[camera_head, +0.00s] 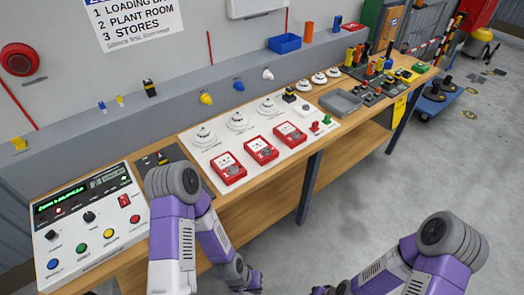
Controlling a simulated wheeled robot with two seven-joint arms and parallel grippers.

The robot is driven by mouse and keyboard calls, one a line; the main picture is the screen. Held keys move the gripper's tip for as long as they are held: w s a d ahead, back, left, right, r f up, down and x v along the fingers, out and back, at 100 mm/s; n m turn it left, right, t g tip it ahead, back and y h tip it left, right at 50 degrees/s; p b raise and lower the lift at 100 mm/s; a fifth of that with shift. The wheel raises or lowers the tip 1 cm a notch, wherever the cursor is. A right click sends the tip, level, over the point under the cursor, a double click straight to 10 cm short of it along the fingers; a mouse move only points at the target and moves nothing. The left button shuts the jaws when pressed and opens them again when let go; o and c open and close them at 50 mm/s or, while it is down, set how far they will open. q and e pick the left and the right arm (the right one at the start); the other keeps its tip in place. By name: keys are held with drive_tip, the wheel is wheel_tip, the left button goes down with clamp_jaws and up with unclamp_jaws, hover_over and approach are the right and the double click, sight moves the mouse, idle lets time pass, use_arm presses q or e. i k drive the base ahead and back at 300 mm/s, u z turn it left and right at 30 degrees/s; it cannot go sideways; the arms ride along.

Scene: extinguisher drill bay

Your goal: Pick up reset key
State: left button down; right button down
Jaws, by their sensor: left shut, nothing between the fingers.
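I cannot tell for certain which item is the reset key; nothing in view is readable under that name. A small red upright piece (315,127) and a small green one (327,120) stand at the right end of the white board. A dark plate (147,165) with small fittings lies beside the control panel, partly hidden by my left arm. My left gripper (252,283) is shut and empty, low in front of the bench near the bottom edge. My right gripper (322,291) only just shows at the bottom edge; its fingers are unclear.
The control panel (104,251) lies on the wooden bench (238,206). The white board (232,140) carries red call points (261,149) and round detectors (238,122). A grey tray (341,103) sits farther right. Open floor (390,195) lies in front; a blue trolley (434,105) stands beyond.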

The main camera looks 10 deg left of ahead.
sight(314, 124)
drive_tip(key=z, duration=1.15)
drive_tip(key=i, duration=2.15)
drive_tip(key=u, duration=2.8)
